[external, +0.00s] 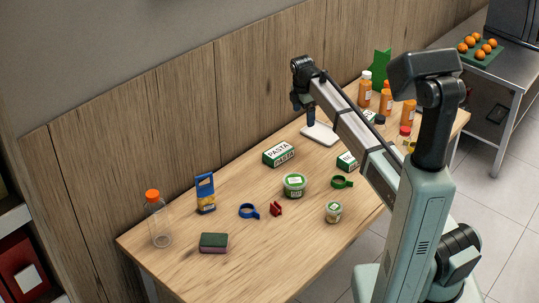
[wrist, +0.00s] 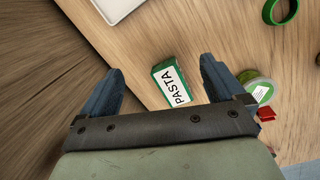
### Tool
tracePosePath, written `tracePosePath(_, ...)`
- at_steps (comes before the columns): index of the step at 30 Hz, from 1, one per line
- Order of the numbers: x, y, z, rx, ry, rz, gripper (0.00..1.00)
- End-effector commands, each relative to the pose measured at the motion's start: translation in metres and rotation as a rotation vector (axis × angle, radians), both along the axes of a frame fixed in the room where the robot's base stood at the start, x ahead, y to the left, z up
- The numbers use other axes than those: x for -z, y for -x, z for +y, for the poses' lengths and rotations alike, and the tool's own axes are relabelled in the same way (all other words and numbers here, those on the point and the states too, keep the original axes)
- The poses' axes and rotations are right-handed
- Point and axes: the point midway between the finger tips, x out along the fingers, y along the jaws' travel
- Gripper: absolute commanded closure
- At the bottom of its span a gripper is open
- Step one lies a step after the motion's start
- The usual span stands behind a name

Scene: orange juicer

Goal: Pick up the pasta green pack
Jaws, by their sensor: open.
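The green pasta pack (external: 279,153) is a small box with a white label reading "PASTA". It lies on the wooden table near the back wall in the external view. In the wrist view the pack (wrist: 171,84) lies below and between my two fingers, nearer the right one. My gripper (wrist: 160,80) is open and empty. In the external view my gripper (external: 304,108) hangs above the table, behind and to the right of the pack, apart from it.
A white tray (external: 320,134) lies right of the pack. A round green-lidded tub (external: 294,185) is in front of it, with a red clip (external: 276,208) nearby. The wooden wall (external: 190,110) runs close behind.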

Motion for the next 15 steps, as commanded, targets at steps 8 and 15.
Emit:
tracePosePath(8,0.004,0.039,0.084,-0.281,-0.050,0.099,0.04)
tracePosePath(15,0.024,0.045,0.091,-0.314,-0.056,0.112,0.04)
